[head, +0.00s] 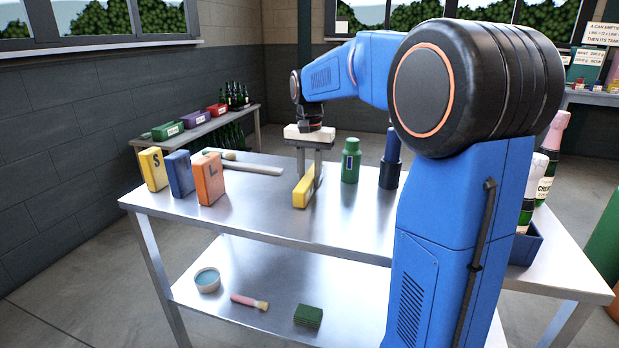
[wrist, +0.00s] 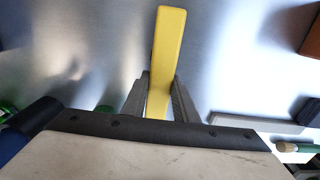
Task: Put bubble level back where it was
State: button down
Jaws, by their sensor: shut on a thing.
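The bubble level (head: 304,191) is a yellow bar on the steel table, near its middle. It seems to rest on or just above the table top; I cannot tell which. My gripper (head: 311,168) points down over it and is shut on it near its far end. In the wrist view, the yellow level (wrist: 167,50) runs up and away from between the two grey fingers (wrist: 160,100). Its near end is hidden by my gripper's body.
The steel table (head: 260,215) holds yellow, blue and orange lettered boxes (head: 209,180) at left and a long light bar (head: 245,165) behind. A green bottle (head: 351,162) and a dark blue bottle (head: 390,165) stand right of my gripper. The table's front middle is clear.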

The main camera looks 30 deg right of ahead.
aim_at(310, 176)
jog(key=shift+f, duration=0.1)
jog(key=c, duration=1.4)
grip_release()
notch_tip(310, 176, up, 12)
